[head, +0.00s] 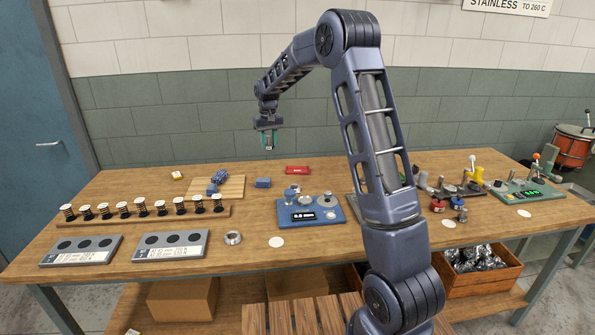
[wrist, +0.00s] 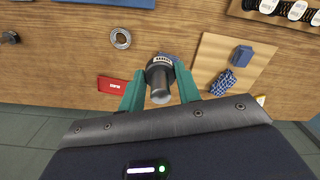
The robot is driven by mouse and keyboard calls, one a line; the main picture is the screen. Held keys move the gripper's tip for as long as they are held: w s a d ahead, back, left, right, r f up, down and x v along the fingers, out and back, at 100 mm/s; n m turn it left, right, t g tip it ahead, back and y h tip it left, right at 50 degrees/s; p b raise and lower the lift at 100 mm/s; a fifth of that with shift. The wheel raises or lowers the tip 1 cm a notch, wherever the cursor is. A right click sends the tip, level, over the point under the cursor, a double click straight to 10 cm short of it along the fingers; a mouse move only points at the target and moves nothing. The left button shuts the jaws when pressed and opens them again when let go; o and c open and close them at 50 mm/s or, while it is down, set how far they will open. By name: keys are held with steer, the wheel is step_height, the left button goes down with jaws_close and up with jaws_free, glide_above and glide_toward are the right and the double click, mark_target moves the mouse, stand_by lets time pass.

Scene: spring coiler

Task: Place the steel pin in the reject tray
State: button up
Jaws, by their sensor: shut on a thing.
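My gripper (head: 268,140) is raised above the back of the table in the head view. In the wrist view its two teal fingers (wrist: 160,88) are shut on a short grey metal cylinder with a pale marked band, which looks like the steel pin (wrist: 159,82). The pin hangs clear of the table. The reject tray appears to be the small flat red tray (head: 297,169) with white lettering, at the table's back, below and right of my gripper in the head view. In the wrist view the red tray (wrist: 111,84) lies left of the fingers.
A wooden board (head: 232,187) with blue items lies left of the tray, with a blue block (head: 263,182) beside it. A rail of springs (head: 145,216) runs along the left.

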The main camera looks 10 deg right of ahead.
steer(key=w+d+m, duration=0.2)
steer(key=w+d, duration=0.4)
steer(key=w, duration=0.6)
steer(key=m, duration=0.2)
glide_above(298, 170)
step_height(298, 170, down, 2)
steer(key=f, duration=0.1)
step_height(298, 170, down, 19)
steer(key=shift+s+a+f, duration=0.1)
steer(key=shift+s, duration=0.05)
steer(key=o, duration=1)
steer(key=shift+f, duration=0.1)
steer(key=shift+o, duration=0.2)
